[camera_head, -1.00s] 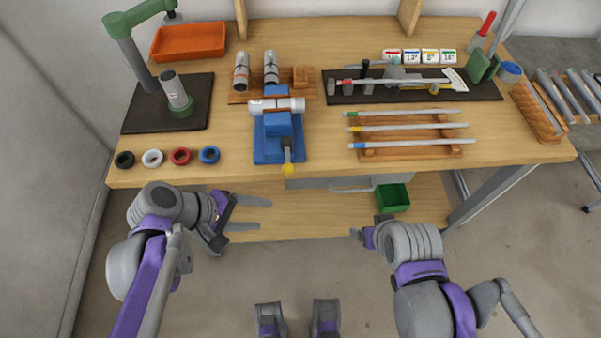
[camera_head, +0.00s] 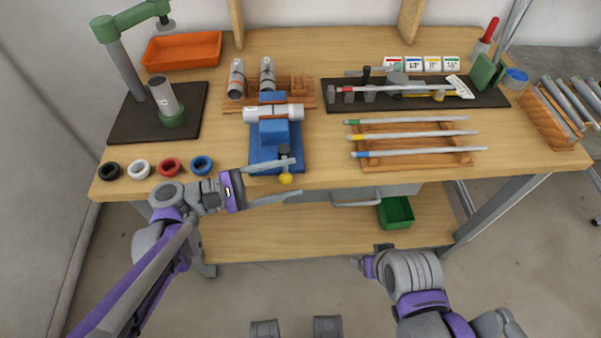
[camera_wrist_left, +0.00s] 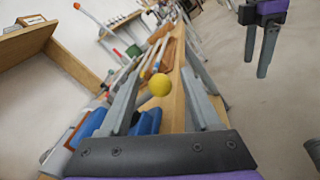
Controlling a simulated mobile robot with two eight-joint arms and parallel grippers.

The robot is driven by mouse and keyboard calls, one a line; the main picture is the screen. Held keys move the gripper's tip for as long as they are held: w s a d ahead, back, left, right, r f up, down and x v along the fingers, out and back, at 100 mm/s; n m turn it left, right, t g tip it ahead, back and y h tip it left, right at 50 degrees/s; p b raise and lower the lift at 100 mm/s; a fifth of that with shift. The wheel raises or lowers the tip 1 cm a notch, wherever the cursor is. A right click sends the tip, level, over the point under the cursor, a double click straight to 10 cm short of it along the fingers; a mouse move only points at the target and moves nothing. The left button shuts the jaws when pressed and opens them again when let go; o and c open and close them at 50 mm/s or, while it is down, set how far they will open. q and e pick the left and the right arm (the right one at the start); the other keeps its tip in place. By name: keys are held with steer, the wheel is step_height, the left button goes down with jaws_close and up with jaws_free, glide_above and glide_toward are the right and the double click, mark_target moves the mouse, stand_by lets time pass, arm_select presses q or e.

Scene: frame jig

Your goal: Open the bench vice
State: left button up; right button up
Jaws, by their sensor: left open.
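The blue bench vice (camera_head: 297,152) stands at the table's front edge, with a white and grey cylinder (camera_head: 290,113) lying across its jaws. Its handle ends in a yellow ball (camera_head: 286,179) at the table edge. My left gripper (camera_head: 299,177) is open, its fingers on either side of the ball in the head view. In the left wrist view the ball (camera_wrist_left: 160,85) shows between the two spread fingers, apart from both. The upper finger hides part of the handle. My right gripper (camera_head: 357,261) is low in front of the table; the left wrist view shows its fingers (camera_wrist_left: 255,69) apart and empty.
Several coloured rings (camera_head: 169,167) lie left of the vice. A wooden rack with rods (camera_head: 367,164) lies to its right. A wooden holder with two upright cylinders (camera_head: 303,98) stands behind. A green bin (camera_head: 397,213) sits on the lower shelf.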

arm_select(q)
steer(key=shift+w+d, duration=0.15)
steer(key=shift+d, duration=0.7)
steer(key=shift+w+d, duration=0.15)
steer(key=shift+d, duration=0.65)
jaws_close()
steer(key=shift+f, duration=0.1)
